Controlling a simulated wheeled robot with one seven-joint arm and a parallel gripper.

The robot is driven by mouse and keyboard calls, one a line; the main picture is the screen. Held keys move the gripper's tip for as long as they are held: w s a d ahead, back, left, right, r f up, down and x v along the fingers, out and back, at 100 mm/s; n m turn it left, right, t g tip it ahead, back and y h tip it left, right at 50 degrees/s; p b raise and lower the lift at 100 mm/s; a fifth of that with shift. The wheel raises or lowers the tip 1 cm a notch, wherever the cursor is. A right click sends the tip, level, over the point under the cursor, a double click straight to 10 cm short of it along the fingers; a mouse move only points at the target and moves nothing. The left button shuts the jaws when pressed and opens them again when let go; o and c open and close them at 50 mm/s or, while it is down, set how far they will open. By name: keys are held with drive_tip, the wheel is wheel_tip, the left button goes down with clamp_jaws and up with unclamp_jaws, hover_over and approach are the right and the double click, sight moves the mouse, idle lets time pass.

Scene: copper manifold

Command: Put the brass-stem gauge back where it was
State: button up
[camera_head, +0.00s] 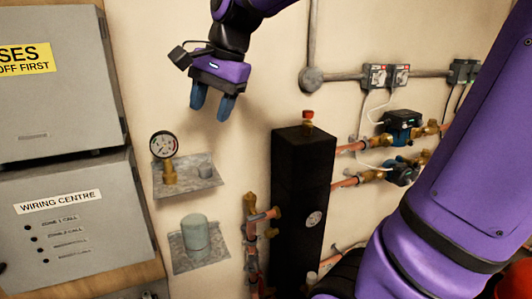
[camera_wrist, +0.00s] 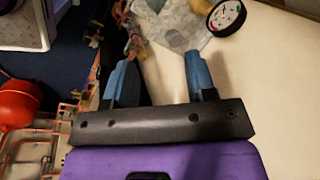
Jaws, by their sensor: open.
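The brass-stem gauge (camera_head: 164,146) has a round white dial with a black rim and a brass stem. It stands upright on a small grey metal shelf (camera_head: 207,178) on the wall, beside a short grey stub (camera_head: 206,170). It also shows at the top of the wrist view (camera_wrist: 226,17). My gripper (camera_head: 211,106) is above and to the right of the gauge, apart from it, with its blue fingers pointing down. In the wrist view the two fingers (camera_wrist: 164,72) are spread with nothing between them.
A lower shelf (camera_head: 183,262) carries a grey-green cylinder (camera_head: 195,234). A black column (camera_head: 303,190) with copper pipes and valves stands right of the shelves. Grey electrical boxes (camera_head: 80,225) are at the left. A red vessel (camera_wrist: 16,100) shows in the wrist view.

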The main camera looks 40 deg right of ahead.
drive_tip(key=s+f+n+t+h, duration=0.1)
drive_tip(key=s+f+n, duration=0.2)
drive_tip(key=s+n, duration=0.3)
drive_tip(key=s+d+f+n+t+h, duration=0.1)
drive_tip(key=s+f+n, duration=0.2)
drive_tip(key=s+n, duration=0.3)
drive_tip(key=shift+s+d, duration=0.2)
drive_tip(key=shift+s, duration=1)
